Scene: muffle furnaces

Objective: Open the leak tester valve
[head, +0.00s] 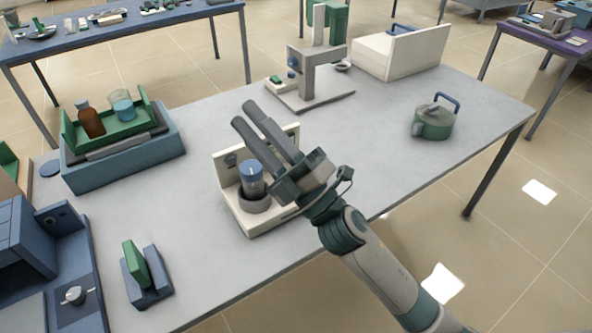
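A cream device, seemingly the leak tester (226,172), stands mid-table, with an upright back panel and a flat base. A blue-capped jar (251,180) sits in a grey ring on its base. A small dark round part (231,158), possibly the valve, shows on the panel left of the jar. My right gripper (245,114) reaches across the device from the right, its fingers pointing up and left past the panel's top. The fingers are apart with nothing visible between them. They hide part of the panel; contact cannot be told. My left gripper is out of view.
A blue tray (122,166) with a green rack, brown bottle and beaker stands left. A grey stand (306,75), a cream box (400,52) and a green pot (433,120) stand behind and right.

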